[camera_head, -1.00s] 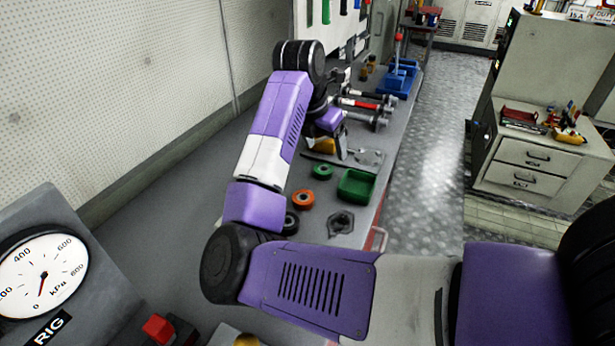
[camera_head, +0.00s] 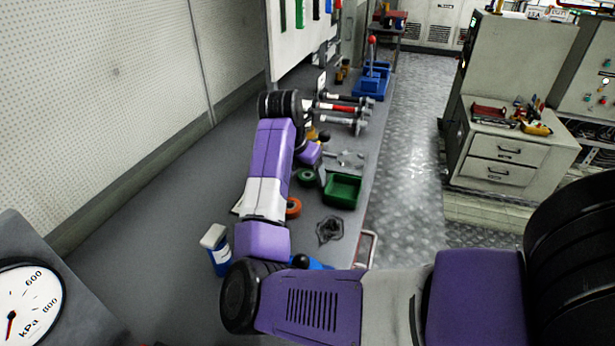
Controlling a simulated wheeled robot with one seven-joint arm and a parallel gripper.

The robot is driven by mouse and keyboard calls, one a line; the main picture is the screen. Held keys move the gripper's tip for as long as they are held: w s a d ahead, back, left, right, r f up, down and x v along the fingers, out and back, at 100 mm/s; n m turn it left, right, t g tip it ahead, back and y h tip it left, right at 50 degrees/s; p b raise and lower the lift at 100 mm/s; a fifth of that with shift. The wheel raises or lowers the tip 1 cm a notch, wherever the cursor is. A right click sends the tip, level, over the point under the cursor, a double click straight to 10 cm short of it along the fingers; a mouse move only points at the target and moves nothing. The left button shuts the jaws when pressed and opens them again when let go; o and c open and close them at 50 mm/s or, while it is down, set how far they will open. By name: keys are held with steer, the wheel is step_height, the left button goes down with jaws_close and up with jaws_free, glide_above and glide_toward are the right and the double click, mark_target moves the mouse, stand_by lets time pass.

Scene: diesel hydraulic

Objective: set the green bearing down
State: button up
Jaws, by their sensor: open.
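The green bearing (camera_head: 307,177) is a small dark-green ring with a dark centre. It lies flat on the grey workbench (camera_head: 175,195), just left of the green tray. My gripper (camera_head: 322,138) is at the end of my purple and white arm, beyond the bearing and apart from it in the picture. It is open and empty; its fingers are small and partly hidden by my wrist. An orange bearing (camera_head: 293,207) lies nearer, partly covered by my arm.
The green tray (camera_head: 342,190) and a dark flat part (camera_head: 330,230) lie near the bench's right edge. Shafts (camera_head: 342,110) and a blue press (camera_head: 372,82) stand farther back. A blue container with a grey top (camera_head: 217,250) is left of my arm. The left bench is clear.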

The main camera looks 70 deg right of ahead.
mark_target(305, 176)
jaws_close()
steer(key=shift+r, duration=0.55)
step_height(305, 176, up, 6)
steer(key=shift+f+b, duration=0.25)
steer(key=shift+b, duration=0.05)
steer(key=s+d+b, duration=0.1)
steer(key=s+b, duration=0.1)
steer(key=s, duration=1.6)
steer(key=shift+d+r+b, duration=0.25)
steer(key=shift+r+b, duration=0.05)
